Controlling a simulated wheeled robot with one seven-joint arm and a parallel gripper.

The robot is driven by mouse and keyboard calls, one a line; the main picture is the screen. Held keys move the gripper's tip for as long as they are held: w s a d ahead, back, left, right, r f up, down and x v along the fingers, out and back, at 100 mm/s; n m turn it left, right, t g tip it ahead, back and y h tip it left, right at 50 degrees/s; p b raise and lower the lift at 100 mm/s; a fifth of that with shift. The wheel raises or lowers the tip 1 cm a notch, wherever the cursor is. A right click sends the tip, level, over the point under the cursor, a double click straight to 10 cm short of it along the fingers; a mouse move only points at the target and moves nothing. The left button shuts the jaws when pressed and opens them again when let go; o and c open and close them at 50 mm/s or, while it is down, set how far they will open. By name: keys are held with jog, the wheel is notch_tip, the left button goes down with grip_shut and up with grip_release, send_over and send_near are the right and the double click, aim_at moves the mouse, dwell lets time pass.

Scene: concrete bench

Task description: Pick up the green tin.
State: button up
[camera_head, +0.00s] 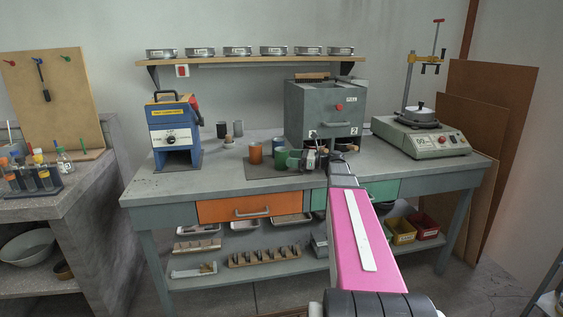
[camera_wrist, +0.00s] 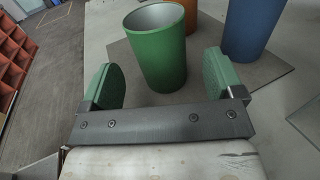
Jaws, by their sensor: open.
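The green tin (camera_wrist: 157,52) stands upright and open-topped on the dark mat (camera_wrist: 262,72) in the wrist view. My gripper (camera_wrist: 162,76) is open, with one green-padded finger on each side of the tin in the picture. There is a visible gap between the tin and each pad, and I cannot tell how deep the tin sits between them. In the head view the green tin (camera_head: 281,158) is partly hidden by my gripper (camera_head: 303,160) at its right.
An orange tin (camera_head: 255,153) and a blue tin (camera_head: 277,144) stand close behind the green one. A grey box-shaped machine (camera_head: 325,110) stands behind my gripper.

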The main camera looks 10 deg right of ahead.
aim_at(281, 156)
jog(key=x, duration=0.5)
jog(key=shift+r, duration=0.1)
jog(key=c, duration=1.2)
jog(key=shift+o, duration=0.2)
